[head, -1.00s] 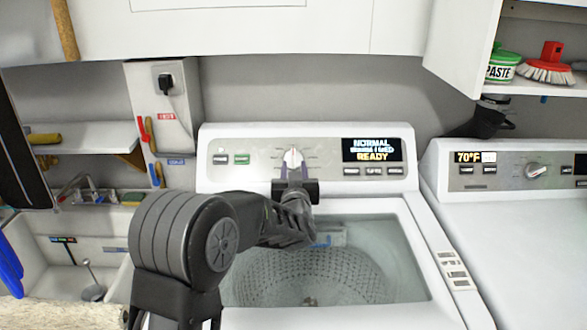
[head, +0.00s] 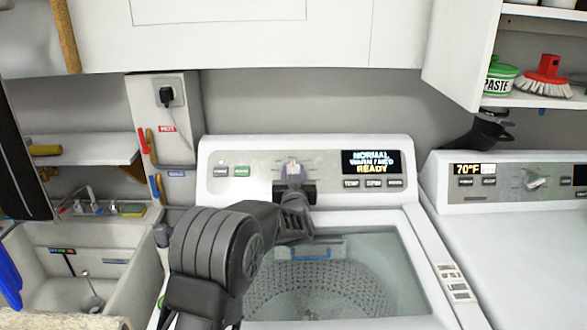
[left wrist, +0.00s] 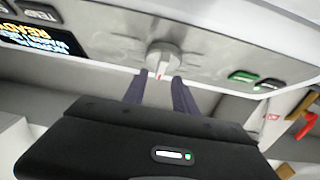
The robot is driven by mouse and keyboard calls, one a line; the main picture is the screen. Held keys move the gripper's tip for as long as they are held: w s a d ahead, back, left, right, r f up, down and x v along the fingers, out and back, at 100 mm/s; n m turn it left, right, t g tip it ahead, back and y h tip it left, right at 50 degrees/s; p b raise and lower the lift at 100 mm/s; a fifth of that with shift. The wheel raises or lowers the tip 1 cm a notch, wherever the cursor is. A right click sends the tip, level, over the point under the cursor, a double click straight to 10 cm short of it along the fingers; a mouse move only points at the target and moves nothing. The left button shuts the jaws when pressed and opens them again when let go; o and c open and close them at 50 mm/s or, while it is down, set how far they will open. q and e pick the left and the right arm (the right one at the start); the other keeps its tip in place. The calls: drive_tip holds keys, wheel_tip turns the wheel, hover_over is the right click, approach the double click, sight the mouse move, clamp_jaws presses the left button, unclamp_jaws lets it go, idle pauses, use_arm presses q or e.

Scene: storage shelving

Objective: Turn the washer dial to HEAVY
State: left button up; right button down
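The washer (head: 405,165) has a grey control panel with a round dial (head: 293,168) in its middle. The display (head: 371,162) reads NORMAL, WARM / MED, READY. In the left wrist view, the dial (left wrist: 163,57) is pale with a red pointer mark; the panel appears upside down there. My left gripper (head: 294,182) is in front of the dial, partly covering it. In the left wrist view, its two fingers (left wrist: 158,80) are apart, with their tips close to the dial's sides; I cannot tell whether they touch. My right gripper is not in view.
A sink (head: 75,260) is at left. White cabinets (head: 260,35) hang above.

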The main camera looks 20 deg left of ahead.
use_arm(q)
drive_tip(key=shift+x, duration=0.8)
drive_tip(key=shift+c, duration=0.5)
clamp_jaws()
